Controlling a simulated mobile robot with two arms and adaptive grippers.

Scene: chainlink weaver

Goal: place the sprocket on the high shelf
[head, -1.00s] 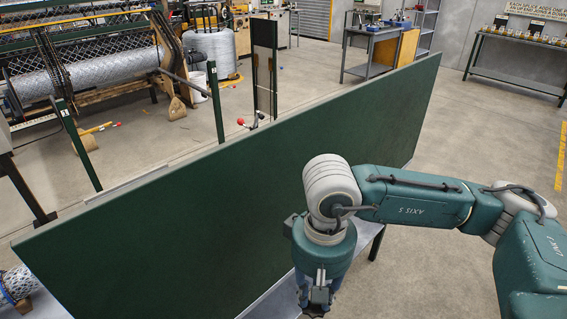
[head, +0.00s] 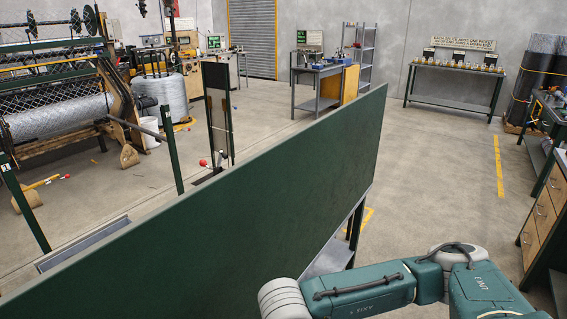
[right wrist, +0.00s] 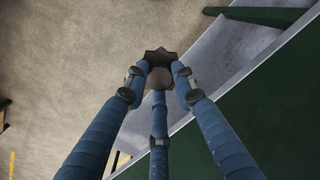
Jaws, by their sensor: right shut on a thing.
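In the right wrist view my right gripper (right wrist: 160,72) has its three blue fingers closed around a dark, toothed piece, the sprocket (right wrist: 159,55). Only part of the sprocket shows beyond the fingertips. A grey metal surface (right wrist: 215,68) lies beyond and to the right of the fingers, with floor to the left. In the head view only part of my right arm shows at the bottom; its gripper is out of frame. My left gripper is in neither view. A grey shelf rack (head: 368,42) stands against the back wall; I cannot tell whether it is the high shelf.
A large green panel (head: 240,225) crosses the head view in front of me. A grey, dark-legged bench (head: 335,255) shows at its right end. A grey workbench (head: 316,72) and a long display table (head: 455,72) stand at the back. The floor (head: 430,165) between is clear.

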